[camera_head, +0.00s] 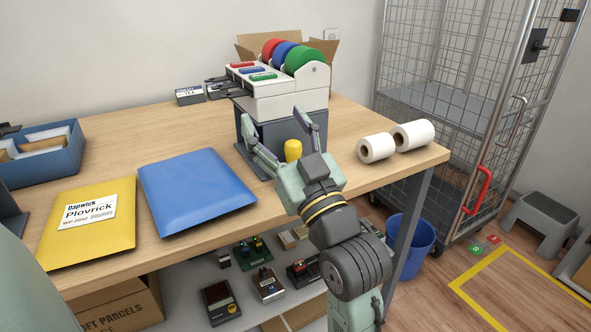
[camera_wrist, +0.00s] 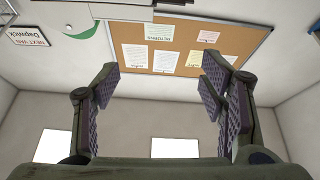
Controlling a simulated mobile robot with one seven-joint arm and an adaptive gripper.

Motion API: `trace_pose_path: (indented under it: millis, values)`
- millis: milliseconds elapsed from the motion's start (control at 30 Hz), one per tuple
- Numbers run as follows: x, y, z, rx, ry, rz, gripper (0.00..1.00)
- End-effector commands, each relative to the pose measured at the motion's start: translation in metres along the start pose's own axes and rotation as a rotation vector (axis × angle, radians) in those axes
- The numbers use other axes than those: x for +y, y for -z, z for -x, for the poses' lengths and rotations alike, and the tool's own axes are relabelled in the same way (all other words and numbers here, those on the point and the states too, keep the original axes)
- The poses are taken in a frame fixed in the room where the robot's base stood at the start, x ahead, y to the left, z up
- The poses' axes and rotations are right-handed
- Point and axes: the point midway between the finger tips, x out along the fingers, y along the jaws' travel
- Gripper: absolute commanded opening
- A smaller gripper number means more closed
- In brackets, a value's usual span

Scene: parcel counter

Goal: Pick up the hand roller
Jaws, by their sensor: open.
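I cannot clearly make out a hand roller. A yellow rounded piece (camera_head: 293,150) shows just behind my gripper's palm, in front of the tape dispenser's grey stand; it may be the roller's handle, but most of it is hidden. My gripper (camera_head: 272,115) is over the table in front of the dispenser, fingers spread and pointing up and away. In the wrist view my gripper (camera_wrist: 160,75) is open with nothing between its fingers. No roller shows there.
A dispenser (camera_head: 285,104) with red, blue and green reels stands close behind my gripper. Two white rolls (camera_head: 376,148) lie to the right near the table edge. Blue (camera_head: 195,190) and yellow (camera_head: 75,239) envelopes lie left. A wire cage trolley (camera_head: 455,85) stands right. The wrist view shows a corkboard (camera_wrist: 190,48).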

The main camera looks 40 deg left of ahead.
Motion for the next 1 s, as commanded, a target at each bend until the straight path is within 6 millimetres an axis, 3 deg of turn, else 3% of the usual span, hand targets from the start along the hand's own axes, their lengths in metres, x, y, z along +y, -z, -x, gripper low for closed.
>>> trace_pose_path:
  millis: [33, 100, 200, 333, 1000]
  values:
    - [0.02, -0.036, 0.021, -0.109, -0.016, -0.016, 0.71]
    - [0.035, -0.071, 0.044, -0.238, -0.014, -0.041, 0.75]
    - [0.046, -0.104, 0.073, -0.369, -0.003, -0.07, 0.82]
    - [0.051, -0.123, 0.09, -0.451, 0.01, -0.09, 0.82]
    - [0.052, -0.16, 0.015, -0.465, 0.015, -0.093, 0.82]
